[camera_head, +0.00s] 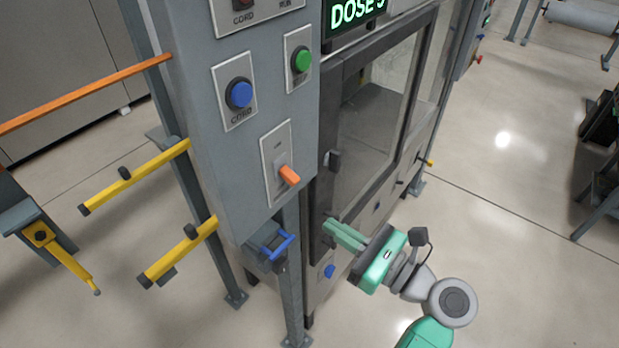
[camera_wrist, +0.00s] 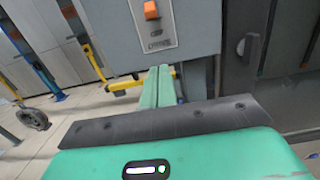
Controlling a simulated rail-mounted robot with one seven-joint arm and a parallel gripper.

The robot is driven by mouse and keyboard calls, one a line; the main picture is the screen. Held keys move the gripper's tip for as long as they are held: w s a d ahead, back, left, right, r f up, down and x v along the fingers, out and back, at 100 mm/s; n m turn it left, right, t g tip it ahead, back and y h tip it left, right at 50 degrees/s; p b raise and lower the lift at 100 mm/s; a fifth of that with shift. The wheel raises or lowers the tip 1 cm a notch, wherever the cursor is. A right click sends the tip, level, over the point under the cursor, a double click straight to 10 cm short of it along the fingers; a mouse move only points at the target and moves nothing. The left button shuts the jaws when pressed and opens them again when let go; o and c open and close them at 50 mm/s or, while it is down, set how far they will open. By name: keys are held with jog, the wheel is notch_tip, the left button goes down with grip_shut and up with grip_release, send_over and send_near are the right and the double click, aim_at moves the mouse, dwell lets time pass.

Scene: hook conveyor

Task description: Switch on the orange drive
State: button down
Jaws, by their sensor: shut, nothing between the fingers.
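An orange switch lever (camera_head: 289,175) sticks out from a pale plate (camera_head: 270,150) low on the grey control cabinet. In the wrist view the orange lever (camera_wrist: 151,9) shows at the top, above the label on its plate. My green gripper (camera_head: 343,236) is to the right of and below the lever, in front of the machine, apart from it. Its two fingers (camera_wrist: 157,88) are together and empty, and point toward the cabinet below the plate. The label by the lever is too small to read in the head view.
A blue button (camera_head: 239,94) and a green button (camera_head: 301,59) sit above on the cabinet. A blue handle (camera_head: 275,248) juts out below it. Yellow bars (camera_head: 180,250) stick out at left. A dark-framed glass door (camera_head: 375,110) is at right.

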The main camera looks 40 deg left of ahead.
aim_at(281, 190)
jog(key=a, duration=0.6)
jog(key=a+r+p, duration=0.1)
jog(key=a, duration=0.2)
jog(key=shift+s, duration=0.35)
jog(key=shift+a+r, duration=0.25)
jog(key=shift+a, duration=0.3)
jog(key=shift+d+r+p, duration=0.25)
jog(key=shift+d+r, duration=0.1)
jog(key=shift+r, duration=0.25)
jog(key=shift+d+r+p, duration=0.25)
jog(key=shift+d+r, duration=0.1)
jog(key=shift+r, duration=0.2)
jog(key=shift+d+r, duration=0.2)
jog(key=shift+r, duration=0.15)
jog(key=shift+r, duration=0.15)
